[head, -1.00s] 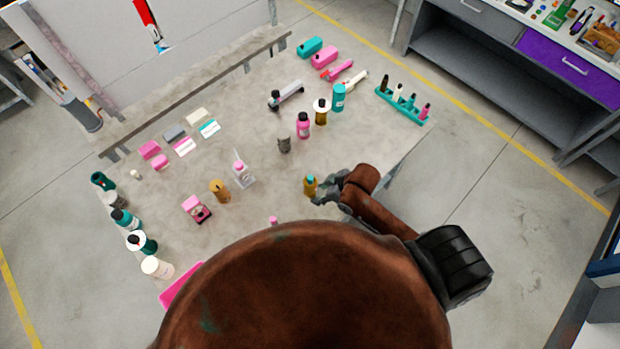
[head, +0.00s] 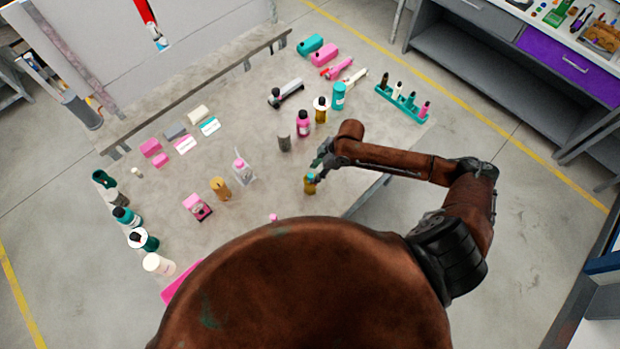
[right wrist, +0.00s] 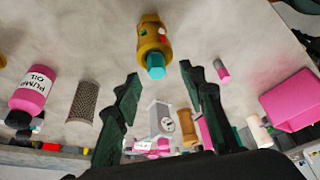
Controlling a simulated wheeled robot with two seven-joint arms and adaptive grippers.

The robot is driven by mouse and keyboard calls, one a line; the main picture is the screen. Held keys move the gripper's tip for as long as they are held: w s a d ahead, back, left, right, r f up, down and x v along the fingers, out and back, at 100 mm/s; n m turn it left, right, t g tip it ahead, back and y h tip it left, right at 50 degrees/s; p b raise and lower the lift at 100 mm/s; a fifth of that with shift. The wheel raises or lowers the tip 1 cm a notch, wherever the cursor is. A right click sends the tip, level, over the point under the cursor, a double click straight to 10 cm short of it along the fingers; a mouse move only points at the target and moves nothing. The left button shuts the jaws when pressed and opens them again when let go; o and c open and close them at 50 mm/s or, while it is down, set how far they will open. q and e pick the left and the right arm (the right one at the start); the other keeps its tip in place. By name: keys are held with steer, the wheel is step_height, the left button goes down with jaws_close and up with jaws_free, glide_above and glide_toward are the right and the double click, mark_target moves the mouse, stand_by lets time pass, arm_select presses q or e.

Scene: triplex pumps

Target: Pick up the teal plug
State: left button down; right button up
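The teal plug (right wrist: 156,66) is a small hexagonal piece at the end of a gold-brown fitting (right wrist: 152,38). In the head view the teal plug (head: 311,177) sits on top of the upright fitting (head: 309,187), near the table's front right edge. My right gripper (head: 321,166) is just beside and above it in the head view. In the right wrist view my right gripper (right wrist: 164,76) has its two dark green fingers spread apart, with the plug near the gap between their tips. Nothing is held between them. My left gripper is not in view.
A teal rack (head: 403,104) is at the table's right end. The grey table top (head: 255,125) is bare around the fitting.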

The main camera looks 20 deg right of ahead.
mark_target(312, 175)
steer(key=x, duration=0.2)
steer(key=p+x, duration=0.1)
steer(key=x, duration=0.1)
steer(key=shift+w+d+f, duration=0.15)
steer(key=shift+w+f, duration=0.05)
steer(key=shift+f, duration=0.05)
jaws_close()
